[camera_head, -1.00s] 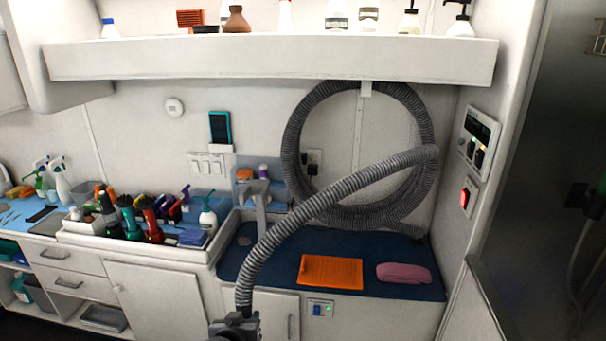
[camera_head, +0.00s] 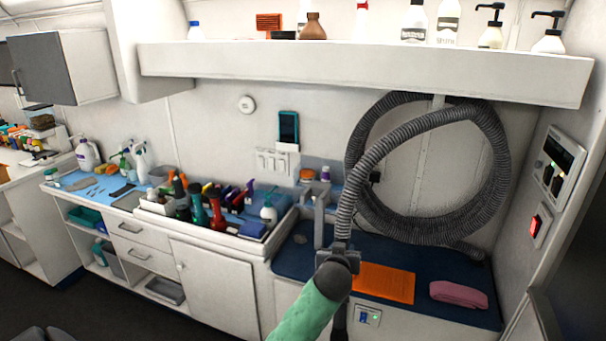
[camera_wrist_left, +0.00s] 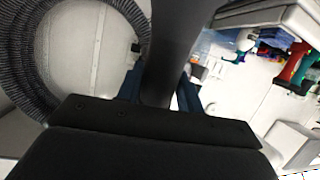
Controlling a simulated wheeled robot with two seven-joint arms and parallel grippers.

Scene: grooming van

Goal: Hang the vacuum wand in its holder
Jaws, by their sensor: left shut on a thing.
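In the left wrist view, my left gripper (camera_wrist_left: 160,88) is shut on the wand's dark tube (camera_wrist_left: 178,40), with a blue finger on each side. A grey upright bracket (camera_head: 319,212), perhaps the holder, stands at the left end of the blue mat, just behind the collar. The wand is apart from or in front of it; I cannot tell which. My right gripper is not in view.
The hose coil hangs on the wall under the white shelf (camera_head: 360,66). An orange cloth (camera_head: 384,282) and a pink towel (camera_head: 458,295) lie on the blue mat (camera_head: 430,262). A tray (camera_head: 222,234) of bottles and tools stands to the left.

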